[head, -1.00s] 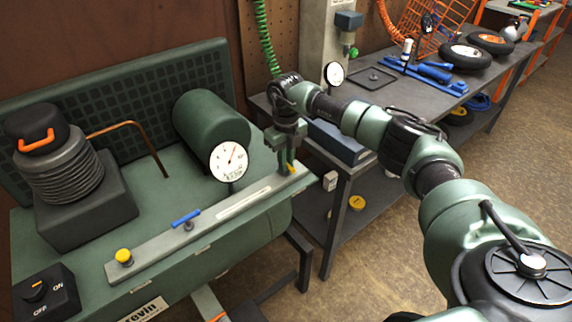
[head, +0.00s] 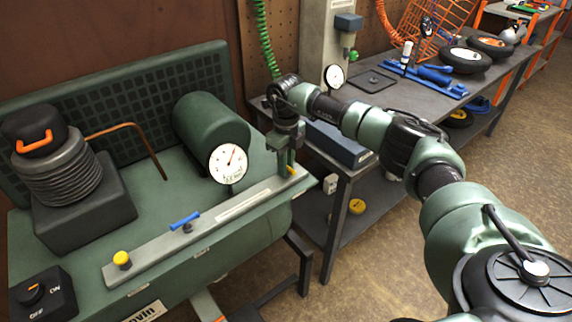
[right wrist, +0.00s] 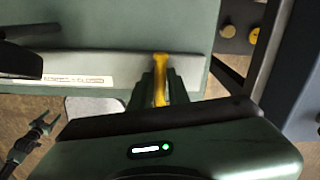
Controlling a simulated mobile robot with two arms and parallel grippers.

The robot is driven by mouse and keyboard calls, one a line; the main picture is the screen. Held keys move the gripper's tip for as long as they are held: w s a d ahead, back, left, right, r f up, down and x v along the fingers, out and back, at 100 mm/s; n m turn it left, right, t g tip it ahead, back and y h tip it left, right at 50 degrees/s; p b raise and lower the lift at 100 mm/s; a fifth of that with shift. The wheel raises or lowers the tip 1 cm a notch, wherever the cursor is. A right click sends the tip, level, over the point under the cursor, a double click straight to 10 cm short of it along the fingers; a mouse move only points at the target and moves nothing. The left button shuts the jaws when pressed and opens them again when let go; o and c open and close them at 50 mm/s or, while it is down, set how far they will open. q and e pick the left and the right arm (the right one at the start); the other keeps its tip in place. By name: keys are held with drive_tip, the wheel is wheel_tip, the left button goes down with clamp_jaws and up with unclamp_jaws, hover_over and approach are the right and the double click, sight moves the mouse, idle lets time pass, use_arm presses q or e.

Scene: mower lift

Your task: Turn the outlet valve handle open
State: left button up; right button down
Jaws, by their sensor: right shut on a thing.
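The outlet valve handle is a yellow lever at the right end of the grey manifold strip on the green compressor. In the head view only a bit of the yellow handle (head: 292,170) shows beside my right gripper (head: 284,168). In the right wrist view the yellow handle (right wrist: 161,72) stands between the two fingers of my right gripper (right wrist: 160,90), which is shut on it. The handle's lower part is hidden by the fingers. My left gripper is not in the head view.
The manifold strip (head: 150,258) also bears a blue lever (head: 185,220), a yellow knob (head: 122,260) and a round gauge (head: 228,163). An ON/OFF switch box (head: 42,293) sits at the front left. A grey workbench (head: 400,97) stands to the right, close to my right arm.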

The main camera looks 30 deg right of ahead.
drive_tip(key=c, duration=1.5)
unclamp_jaws()
drive_tip(key=shift+r, duration=0.1)
wheel_tip(320, 180, up, 8)
drive_tip(key=shift+f+b, duration=0.15)
drive_tip(key=shift+b, duration=0.45)
